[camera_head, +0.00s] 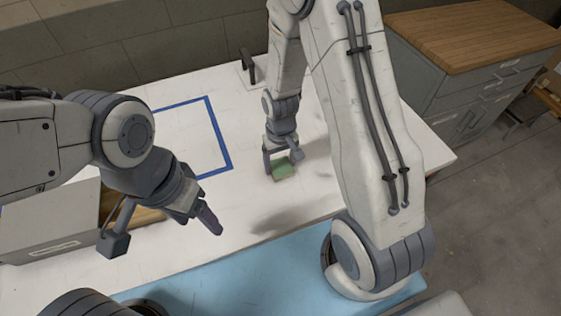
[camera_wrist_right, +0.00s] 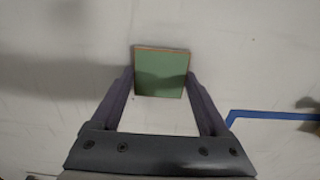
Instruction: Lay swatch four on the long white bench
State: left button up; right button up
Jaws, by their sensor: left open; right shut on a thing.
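A green square swatch (camera_head: 283,168) with a thin brown edge is at the right gripper over the long white bench (camera_head: 262,206). My right gripper (camera_head: 282,163) is shut on it, one finger on each side. In the right wrist view the swatch (camera_wrist_right: 161,73) sits between the two fingertips, with the white surface (camera_wrist_right: 60,45) around it. I cannot tell whether it touches the bench. No number on it can be read. My left gripper (camera_head: 166,233) is open and empty, above the front left of the bench.
A blue tape outline (camera_head: 220,140) marks the bench left of the right gripper. A grey box (camera_head: 55,232) with a label stands at the left. A dark upright fixture (camera_head: 247,66) is at the back. A wood-topped cabinet (camera_head: 470,35) stands at the right. Bare bench lies around the swatch.

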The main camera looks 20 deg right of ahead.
aim_at(280, 166)
jog(key=o, duration=1.2)
notch_tip(280, 166, up, 12)
jog(key=s+a+r+n, duration=0.3)
jog(key=s+a, duration=0.3)
jog(key=s, duration=0.3)
jog(key=s+a+r+n+y, duration=0.1)
jog(key=s+a+r+n, duration=0.3)
jog(key=s, duration=0.5)
jog(key=shift+s+a+r, duration=0.25)
jog(key=shift+a+r, duration=0.05)
jog(key=shift+a, duration=0.65)
